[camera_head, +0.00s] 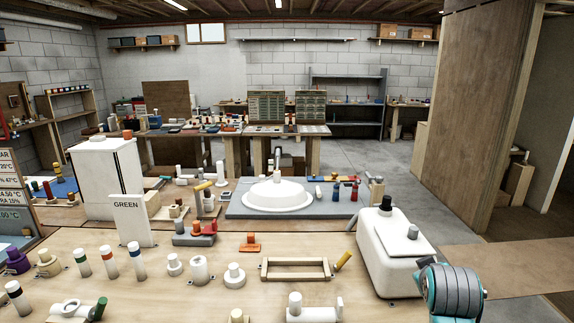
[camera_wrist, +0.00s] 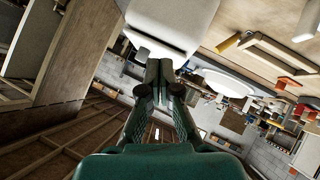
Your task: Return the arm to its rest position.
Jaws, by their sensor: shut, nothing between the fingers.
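My gripper (camera_wrist: 158,88) shows in the wrist view with its dark fingers together and nothing between them. The wrist picture is turned nearly upside down, and the fingers show against the lower edge of a white tank-like box. In the head view a teal and dark grey part of my arm (camera_head: 453,290) is at the lower right, beside the bench edge. My gripper itself does not show in the head view.
The white box (camera_head: 395,248) with a black cap stands on the wooden bench (camera_head: 215,300), close left of my arm. Several valves and pipe pieces cover the bench. A brown board (camera_head: 515,268) lies at the right. Grey floor (camera_head: 400,165) is open behind.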

